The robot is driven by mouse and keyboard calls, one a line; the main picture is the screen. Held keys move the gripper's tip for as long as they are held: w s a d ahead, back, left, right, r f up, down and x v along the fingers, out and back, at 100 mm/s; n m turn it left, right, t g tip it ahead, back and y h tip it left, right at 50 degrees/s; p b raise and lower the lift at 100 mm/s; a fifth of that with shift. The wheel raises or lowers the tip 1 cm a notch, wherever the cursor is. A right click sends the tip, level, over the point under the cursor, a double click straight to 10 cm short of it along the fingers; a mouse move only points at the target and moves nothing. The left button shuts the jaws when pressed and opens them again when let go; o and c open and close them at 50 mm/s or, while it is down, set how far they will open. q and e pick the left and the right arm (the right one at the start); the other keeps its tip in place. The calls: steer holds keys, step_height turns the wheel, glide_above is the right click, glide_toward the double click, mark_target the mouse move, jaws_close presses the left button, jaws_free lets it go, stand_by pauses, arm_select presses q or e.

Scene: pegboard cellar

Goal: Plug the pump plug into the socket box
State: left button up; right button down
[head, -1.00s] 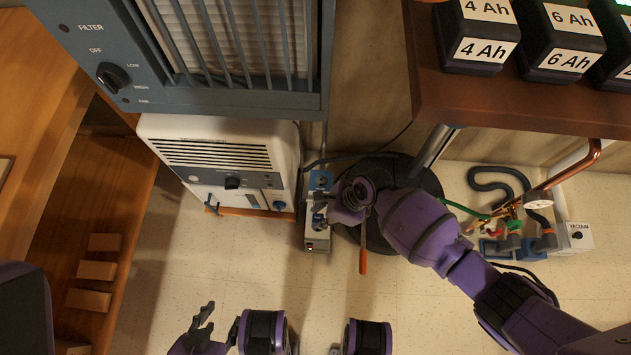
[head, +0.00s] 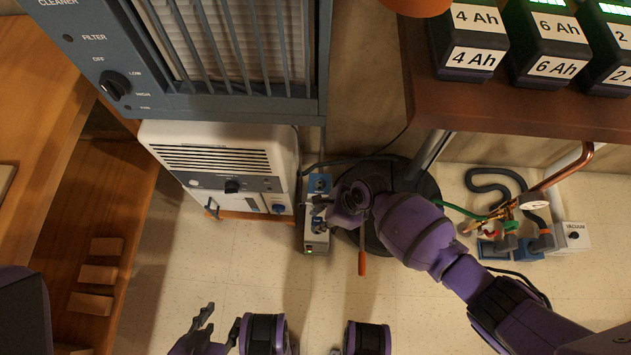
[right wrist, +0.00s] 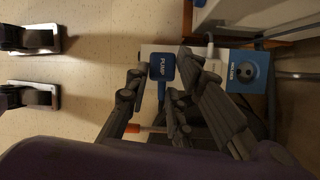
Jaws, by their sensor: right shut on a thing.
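The socket box (head: 308,238) is a narrow pale box on the floor beside the white appliance, with a blue socket (head: 320,184) at its far end. In the right wrist view the box's blue socket with a dark round face (right wrist: 243,72) is uncovered. The blue pump plug (right wrist: 162,66), marked PUMP, is over the box's other end. My right gripper (head: 322,211) is shut on the plug, its fingers either side of it in the wrist view (right wrist: 158,88). Whether the plug is fully seated I cannot tell. My left gripper (head: 202,322) is open and empty, low in the head view.
A white appliance (head: 215,155) stands left of the box, under a grey air cleaner (head: 215,105). A round dark base (head: 425,185) is close on the right. An orange-handled tool (head: 362,262) shows below my right gripper. Gauge and hoses (head: 530,202) lie right. The front floor is open.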

steer(key=shift+f+b, duration=0.45)
steer(key=shift+f, duration=1)
stand_by(0.7)
steer(key=shift+f, duration=0.8)
stand_by(1.1)
steer(key=shift+a+r, duration=0.1)
steer(key=shift+r, duration=0.05)
stand_by(1.1)
steer(key=c, duration=1.4)
jaws_free()
steer(key=shift+c, duration=0.2)
steer(key=o, duration=0.5)
